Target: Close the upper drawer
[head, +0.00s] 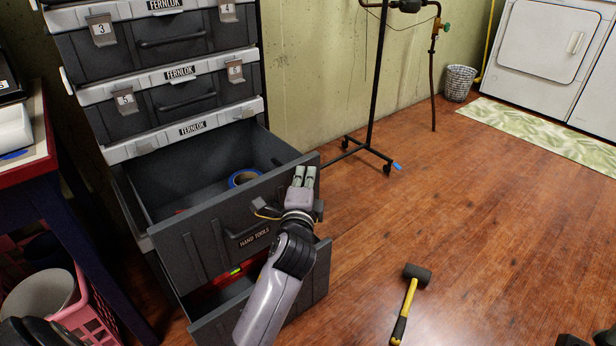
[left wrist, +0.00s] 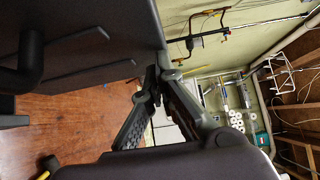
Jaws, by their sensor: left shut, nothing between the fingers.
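The upper drawer (head: 205,238) is the dark grey open one marked HAND TOOLS, pulled well out of the cabinet. A blue tape roll (head: 243,178) lies inside it. Below it, a lower drawer (head: 312,285) is also partly open, with something red inside. My left gripper (head: 304,176) is shut and empty at the upper right part of the upper drawer's front. In the left wrist view, the drawer front (left wrist: 95,40) fills the upper left and the shut fingertips (left wrist: 155,76) are close to its edge; I cannot tell whether they touch.
A mallet (head: 409,300) lies on the wooden floor to the right. A dark stand (head: 368,150) on casters is by the wall. A red-topped bench (head: 42,165) and pink basket (head: 92,310) stand close on the left. The floor right of the drawers is mostly clear.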

